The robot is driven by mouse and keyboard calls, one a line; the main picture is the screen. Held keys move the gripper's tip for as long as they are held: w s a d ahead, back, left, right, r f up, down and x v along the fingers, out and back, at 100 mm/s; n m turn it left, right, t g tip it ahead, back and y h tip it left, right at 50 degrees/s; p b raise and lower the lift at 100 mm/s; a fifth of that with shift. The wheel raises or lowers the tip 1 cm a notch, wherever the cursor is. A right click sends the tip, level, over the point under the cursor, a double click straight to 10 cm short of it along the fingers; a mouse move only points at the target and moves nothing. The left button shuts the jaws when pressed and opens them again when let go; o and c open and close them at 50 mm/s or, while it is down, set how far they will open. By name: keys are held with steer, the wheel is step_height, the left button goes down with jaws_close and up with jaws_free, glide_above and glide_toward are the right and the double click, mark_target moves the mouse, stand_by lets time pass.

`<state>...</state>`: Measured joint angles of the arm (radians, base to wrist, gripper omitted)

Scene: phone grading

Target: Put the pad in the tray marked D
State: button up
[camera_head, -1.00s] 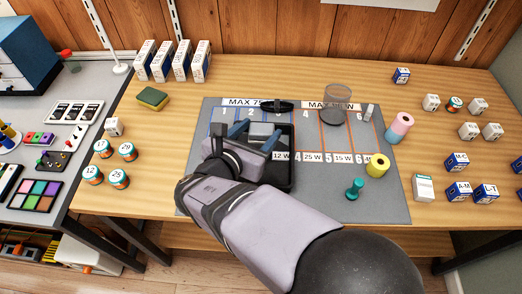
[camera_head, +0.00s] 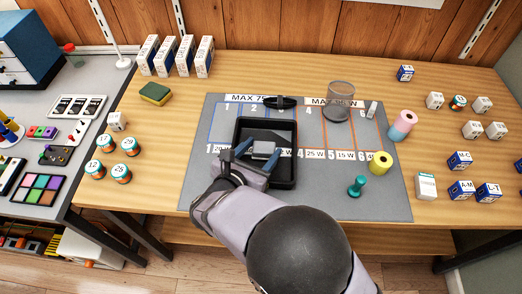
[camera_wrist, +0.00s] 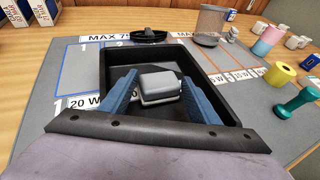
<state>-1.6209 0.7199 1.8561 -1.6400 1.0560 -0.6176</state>
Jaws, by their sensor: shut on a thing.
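My gripper (camera_head: 262,152) has its two blue fingers on either side of a small grey block with rounded edges (camera_head: 263,148). The block also shows between the fingers in the wrist view (camera_wrist: 160,86). They hold it over the black tray (camera_head: 289,172), within its outline; whether it touches the tray floor I cannot tell. The tray is open-topped and lies on the grey mat. I can read no D on it, and no other tray marked D shows. A green and yellow sponge pad (camera_head: 156,93) lies on the wooden table at the left.
The grey mat (camera_head: 335,200) has numbered areas. A clear cup (camera_head: 339,100), a black round-topped object (camera_head: 280,102), a yellow roll (camera_head: 381,162) and a teal stamp-like piece (camera_head: 357,186) stand around the tray. Small jars (camera_head: 121,173) are at left, boxes at right.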

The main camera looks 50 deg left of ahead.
steer(key=shift+f, duration=0.3)
steer(key=shift+f, duration=0.15)
steer(key=o, duration=0.8)
steer(key=shift+c, duration=0.2)
steer(key=shift+s+r, duration=0.2)
steer(key=shift+b+v, duration=0.35)
steer(key=shift+v, duration=3.25)
